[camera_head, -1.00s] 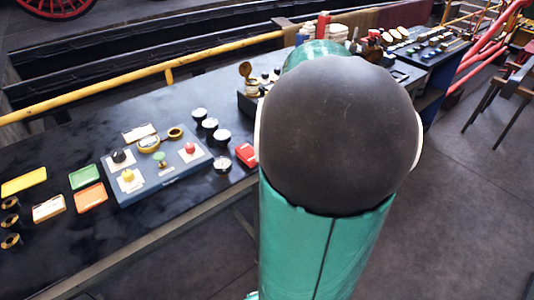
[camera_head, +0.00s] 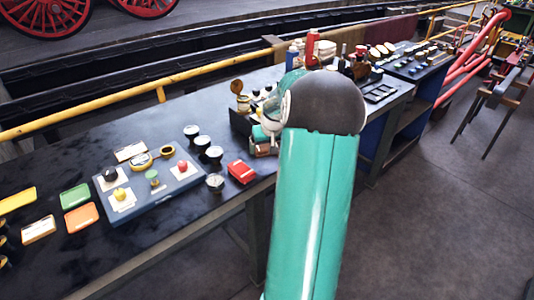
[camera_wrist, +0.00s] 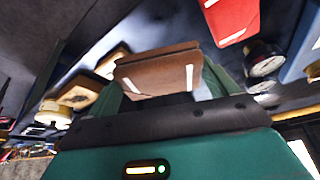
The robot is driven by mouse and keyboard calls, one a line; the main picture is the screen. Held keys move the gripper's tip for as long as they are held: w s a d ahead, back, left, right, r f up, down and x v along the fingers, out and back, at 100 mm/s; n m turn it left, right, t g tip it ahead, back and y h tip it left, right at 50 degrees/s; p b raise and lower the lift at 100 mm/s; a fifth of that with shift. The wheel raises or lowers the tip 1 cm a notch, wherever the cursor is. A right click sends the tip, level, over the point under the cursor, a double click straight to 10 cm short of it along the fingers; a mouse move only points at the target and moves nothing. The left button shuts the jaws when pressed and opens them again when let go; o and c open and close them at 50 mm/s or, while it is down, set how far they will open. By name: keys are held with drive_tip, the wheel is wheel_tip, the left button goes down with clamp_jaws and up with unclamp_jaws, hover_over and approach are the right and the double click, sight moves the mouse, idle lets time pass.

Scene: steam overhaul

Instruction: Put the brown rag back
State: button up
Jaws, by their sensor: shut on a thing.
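The brown rag (camera_wrist: 157,70) looks like a flat folded piece with pale stripes in the wrist view. My gripper (camera_wrist: 160,85) is shut on it, with a green finger on either side. In the head view, the rag (camera_head: 264,149) shows only in part at the bench's front edge, below my gripper (camera_head: 270,130), most of which is hidden by my arm. I cannot tell whether the rag touches the bench.
A red packet (camera_head: 242,172) lies just left of my gripper, near several round gauges (camera_head: 203,143). A blue tray (camera_head: 160,187) with small parts is farther left. Bottles and a red can (camera_head: 312,48) crowd the bench behind.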

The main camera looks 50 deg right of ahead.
sight(267, 154)
drive_tip(key=shift+w+d+f, duration=0.15)
drive_tip(key=shift+f, duration=1.7)
drive_tip(key=shift+f, duration=0.15)
drive_tip(key=shift+f, duration=0.35)
drive_tip(key=o, duration=0.8)
drive_tip(key=shift+c, duration=0.2)
drive_tip(key=shift+r, duration=0.1)
